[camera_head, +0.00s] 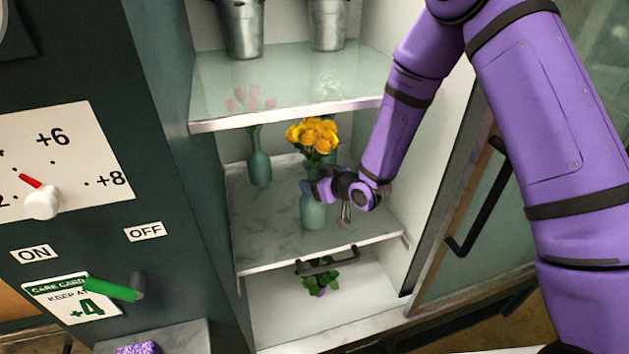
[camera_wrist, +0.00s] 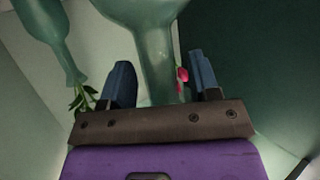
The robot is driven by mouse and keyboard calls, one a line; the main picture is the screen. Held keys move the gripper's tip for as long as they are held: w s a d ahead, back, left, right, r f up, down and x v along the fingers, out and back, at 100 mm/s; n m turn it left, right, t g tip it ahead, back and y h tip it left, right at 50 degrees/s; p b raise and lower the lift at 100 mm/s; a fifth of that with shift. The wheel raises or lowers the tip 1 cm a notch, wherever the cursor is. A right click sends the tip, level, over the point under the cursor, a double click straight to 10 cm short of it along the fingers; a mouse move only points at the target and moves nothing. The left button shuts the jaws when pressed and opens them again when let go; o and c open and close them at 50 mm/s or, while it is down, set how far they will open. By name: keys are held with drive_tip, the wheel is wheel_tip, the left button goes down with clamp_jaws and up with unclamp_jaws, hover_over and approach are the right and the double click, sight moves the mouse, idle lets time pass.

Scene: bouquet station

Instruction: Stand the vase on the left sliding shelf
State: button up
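A blue-green vase (camera_head: 314,212) with yellow flowers (camera_head: 312,136) stands upright on a grey marbled shelf (camera_head: 270,240) inside the cabinet. The shelf has a dark handle (camera_head: 328,265) at its front; I cannot tell whether it is the left sliding shelf. My gripper (camera_head: 318,188) reaches in from the right at the vase's upper part. In the wrist view, which shows vases upside down, the vase (camera_wrist: 155,50) narrows between the two blue fingers of my gripper (camera_wrist: 162,85). Gaps show on both sides of it, so my gripper is open around it.
Another vase (camera_head: 259,165) with pink flowers stands further left on the same shelf. A glass shelf (camera_head: 290,85) with metal buckets (camera_head: 241,28) is above. A leafy potted plant (camera_head: 321,281) is below. An open door (camera_head: 520,200) stands at right, behind my arm.

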drive_tip(key=shift+r, duration=0.1)
drive_tip(key=shift+s+d+r, duration=0.15)
drive_tip(key=shift+d, duration=0.05)
drive_tip(key=v, duration=1.1)
drive_tip(key=shift+s, duration=0.15)
